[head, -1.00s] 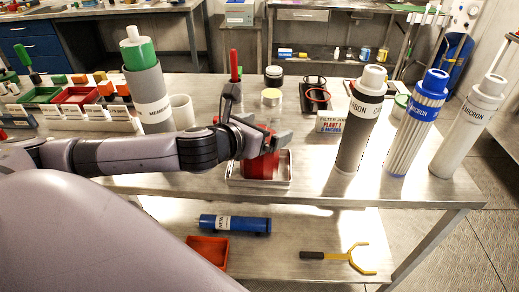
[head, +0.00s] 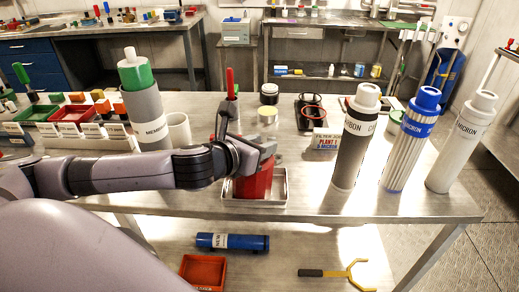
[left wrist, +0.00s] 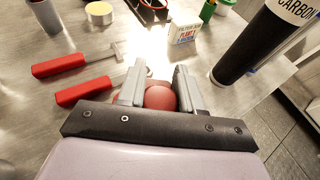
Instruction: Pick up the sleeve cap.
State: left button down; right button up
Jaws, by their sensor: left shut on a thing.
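A red, round-topped piece, which I take for the sleeve cap (head: 254,183), stands upright over a shallow metal tray (head: 279,201) on the near part of the bench. My left gripper (head: 257,148) is shut on its upper part. In the left wrist view the red dome of the cap (left wrist: 160,98) sits between the two fingers of my left gripper (left wrist: 158,82). The fingers hide parts of it. I cannot tell whether its bottom touches the tray. My right gripper is not in view.
Carbon (head: 355,140), blue-topped (head: 409,140) and white (head: 460,143) cartridges stand to the right. A grey membrane tube (head: 146,110) and a white cup (head: 179,131) stand left. Red-handled tools (left wrist: 72,62) lie beside the gripper.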

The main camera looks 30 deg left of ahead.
pick_arm(q)
notch_tip(320, 180, up, 20)
jog(key=p, duration=0.4)
jog(key=shift+f, duration=0.2)
jog(key=shift+s, duration=0.1)
